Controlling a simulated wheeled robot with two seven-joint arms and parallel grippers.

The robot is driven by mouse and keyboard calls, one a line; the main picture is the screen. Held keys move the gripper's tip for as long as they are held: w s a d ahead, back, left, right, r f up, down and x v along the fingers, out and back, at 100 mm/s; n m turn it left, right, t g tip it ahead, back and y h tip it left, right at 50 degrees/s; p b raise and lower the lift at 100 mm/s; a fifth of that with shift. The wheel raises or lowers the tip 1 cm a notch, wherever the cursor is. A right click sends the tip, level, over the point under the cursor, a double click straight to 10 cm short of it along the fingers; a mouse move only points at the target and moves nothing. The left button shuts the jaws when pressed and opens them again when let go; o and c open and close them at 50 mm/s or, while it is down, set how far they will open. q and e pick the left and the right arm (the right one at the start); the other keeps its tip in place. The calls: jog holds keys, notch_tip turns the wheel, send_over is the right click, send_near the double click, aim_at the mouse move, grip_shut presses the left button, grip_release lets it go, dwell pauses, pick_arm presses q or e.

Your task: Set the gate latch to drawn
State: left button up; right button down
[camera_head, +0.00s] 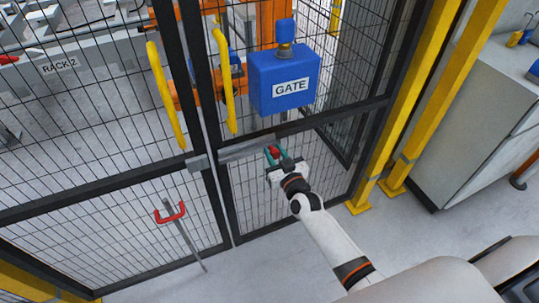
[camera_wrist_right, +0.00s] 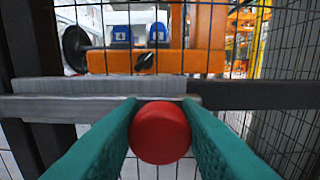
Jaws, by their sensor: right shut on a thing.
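The gate latch is a grey metal bar (camera_head: 245,149) lying across the mesh gate frame, with a round red knob (camera_head: 274,150) at its right end. My right gripper (camera_head: 275,156) reaches it from the front. In the right wrist view, its green fingers are closed on both sides of the red knob (camera_wrist_right: 161,132). The grey bar (camera_wrist_right: 70,108) runs left from the knob there. A grey bracket (camera_head: 197,163) sits at the gate posts left of the bar; I cannot tell how far the bar's end enters it. My left gripper is not in view.
A blue box marked GATE (camera_head: 284,82) hangs above the latch. Yellow handles (camera_head: 224,82) stand on the gate posts. A red-handled drop rod (camera_head: 171,213) is at lower left. Yellow posts (camera_head: 416,95) and a grey cabinet (camera_head: 465,130) stand to the right.

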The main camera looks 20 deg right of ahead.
jog(key=shift+d+r, duration=0.1)
jog(key=shift+d, duration=0.15)
jog(key=c, duration=1.1)
grip_release()
jog(key=shift+d, duration=0.15)
jog(key=shift+s, duration=0.1)
jog(key=shift+s, duration=0.25)
jog(key=s, duration=1.1)
jog(key=shift+s+d, duration=0.15)
jog(key=shift+s, duration=0.05)
